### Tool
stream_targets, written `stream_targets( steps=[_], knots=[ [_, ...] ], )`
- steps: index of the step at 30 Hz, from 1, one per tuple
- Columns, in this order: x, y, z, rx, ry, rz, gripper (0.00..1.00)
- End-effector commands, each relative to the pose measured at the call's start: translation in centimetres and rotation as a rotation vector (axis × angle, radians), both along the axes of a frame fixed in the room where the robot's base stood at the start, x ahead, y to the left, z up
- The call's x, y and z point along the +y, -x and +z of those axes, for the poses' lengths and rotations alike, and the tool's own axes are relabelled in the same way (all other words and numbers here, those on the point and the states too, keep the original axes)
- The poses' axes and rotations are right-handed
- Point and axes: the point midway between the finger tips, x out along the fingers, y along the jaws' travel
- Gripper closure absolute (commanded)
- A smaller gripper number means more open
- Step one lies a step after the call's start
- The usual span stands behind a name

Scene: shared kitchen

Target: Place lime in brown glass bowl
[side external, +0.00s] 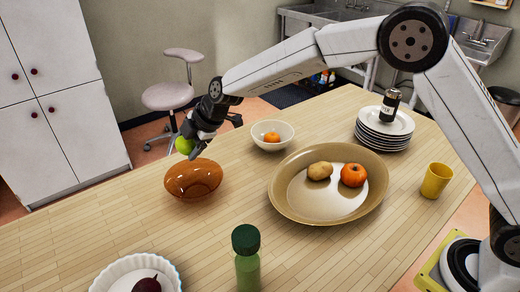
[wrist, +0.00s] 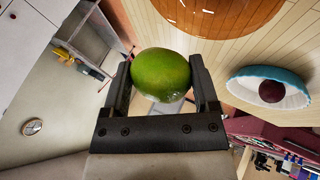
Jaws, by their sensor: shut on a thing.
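The lime (side external: 184,145) is bright green and held at the tip of my gripper (side external: 192,142), in the air just above the far left side of the brown glass bowl. The lime (wrist: 161,76) also shows in the wrist view, pinched between both fingers of my gripper (wrist: 162,88). Part of the bowl (wrist: 212,14) shows at the top of the wrist view.
A white bowl with an orange fruit (side external: 272,138) stands right of my gripper. A green-capped bottle (side external: 246,262) and a white fluted bowl (side external: 112,272) are at the front. Stacked plates (side external: 384,135) and a yellow cup (side external: 436,181) are right.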

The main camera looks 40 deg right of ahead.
Motion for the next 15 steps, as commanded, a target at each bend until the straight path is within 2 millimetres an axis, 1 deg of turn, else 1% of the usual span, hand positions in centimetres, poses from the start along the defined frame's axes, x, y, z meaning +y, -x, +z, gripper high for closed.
stream_targets(
  steps=[15],
  knots=[
    [0.0, 0.1, -4.2, 0.003, 0.001, -0.002, 0.81]
  ],
)
